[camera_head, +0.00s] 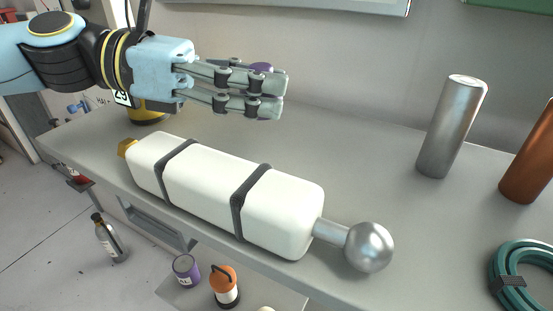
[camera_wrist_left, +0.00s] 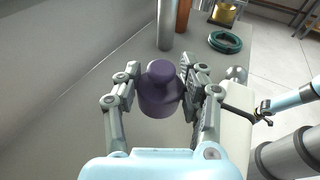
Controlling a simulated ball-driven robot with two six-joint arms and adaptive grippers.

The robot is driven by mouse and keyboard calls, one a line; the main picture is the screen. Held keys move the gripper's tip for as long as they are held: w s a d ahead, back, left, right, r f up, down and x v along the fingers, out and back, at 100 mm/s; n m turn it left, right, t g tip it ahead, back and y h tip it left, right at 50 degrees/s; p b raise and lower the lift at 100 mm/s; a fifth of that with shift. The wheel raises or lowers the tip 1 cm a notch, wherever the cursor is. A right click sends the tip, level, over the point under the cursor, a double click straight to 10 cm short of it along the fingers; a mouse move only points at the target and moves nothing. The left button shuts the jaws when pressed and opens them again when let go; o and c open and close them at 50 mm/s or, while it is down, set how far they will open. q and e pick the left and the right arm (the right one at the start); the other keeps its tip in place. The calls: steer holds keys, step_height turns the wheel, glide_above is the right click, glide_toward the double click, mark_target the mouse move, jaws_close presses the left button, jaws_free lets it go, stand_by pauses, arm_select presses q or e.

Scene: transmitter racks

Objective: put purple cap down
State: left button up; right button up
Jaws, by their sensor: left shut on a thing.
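My left gripper (camera_head: 277,95) is shut on the cap and is over the grey bench (camera_head: 370,150), behind the white strapped block. I cannot tell the exact height of the cap above the bench.
A white block (camera_head: 215,190) with dark straps and a metal ball end (camera_head: 369,247) lies along the front edge. A silver cylinder (camera_head: 451,125), a copper cylinder (camera_head: 530,160) and a green hose coil (camera_head: 522,275) are at the right. Bare bench lies between block and silver cylinder.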

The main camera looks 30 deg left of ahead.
mark_target(276, 147)
arm_select(q)
steer(key=w+f, duration=0.1)
steer(key=w+f+b, duration=0.1)
steer(key=w, duration=0.1)
steer(key=shift+w+a+f+b, duration=0.1)
steer(key=shift+w+f+b, duration=0.05)
steer(key=shift+b, duration=0.15)
step_height(276, 147, down, 4)
steer(key=shift+f+b, duration=0.1)
steer(key=shift+b, duration=0.2)
steer(key=shift+w+f, duration=0.1)
steer(key=shift+f, duration=0.15)
arm_select(e)
step_height(276, 147, down, 4)
steer(key=shift+s+r, duration=0.15)
steer(key=shift+r, duration=0.1)
arm_select(q)
steer(key=shift+f, duration=0.1)
arm_select(e)
steer(key=shift+f, duration=0.1)
arm_select(q)
steer(key=o, duration=0.7)
